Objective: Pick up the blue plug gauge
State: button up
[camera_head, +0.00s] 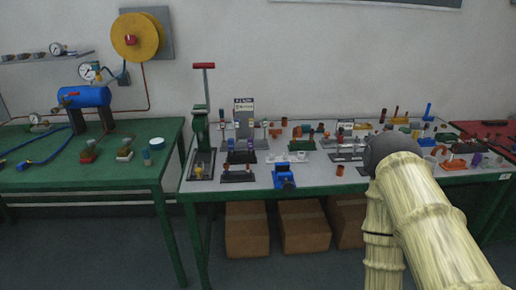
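A small upright blue piece (428,110) stands near the back right of the right-hand bench. It may be the blue plug gauge, but it is too small to tell. A larger blue block-shaped piece (284,179) sits at the bench's front edge, left of my arm. Another small blue piece (426,142) lies just right of the top of my arm. My pale arm with a dark rounded joint fills the lower right and hides part of the bench. My gripper is not in view.
The right-hand bench (225,181) is crowded with small fixtures and parts. A green press (201,125) stands at its left end. The left bench (55,175) holds a blue tank (84,96). Cardboard boxes (305,228) sit below. A red surface (470,127) lies at right.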

aim_at(231, 141)
jog(key=z, duration=0.3)
jog(key=i, duration=0.65)
jog(key=u, duration=1.05)
